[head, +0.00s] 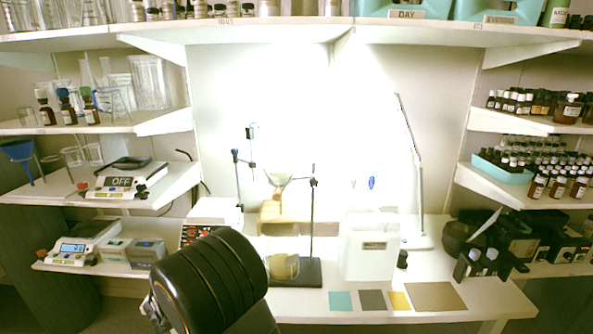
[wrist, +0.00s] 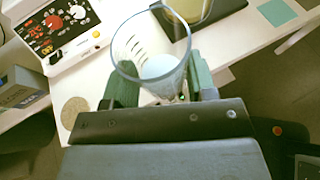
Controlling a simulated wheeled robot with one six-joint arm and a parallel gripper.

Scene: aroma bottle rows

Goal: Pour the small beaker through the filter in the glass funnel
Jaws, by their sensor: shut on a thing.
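My gripper (wrist: 162,82) is shut on the small clear beaker (wrist: 150,48), its green fingers on either side of the glass. The beaker has graduation marks and something pale at its bottom. In the head view my dark arm hides the gripper and this beaker. The glass funnel (head: 279,179), with a pale yellowish lining, hangs from a stand (head: 312,215) at mid-table. Below it a larger beaker (head: 283,266) with yellowish content stands by the dark stand base; it also shows at the top of the wrist view (wrist: 186,8).
A white device with red controls (head: 196,234) stands left of the stand. A white canister (head: 368,247) is to its right. Flat coloured squares (head: 372,299) lie at the front edge. A lamp (head: 414,170) rises at the back right. Balances (head: 75,245) stand on the left shelf.

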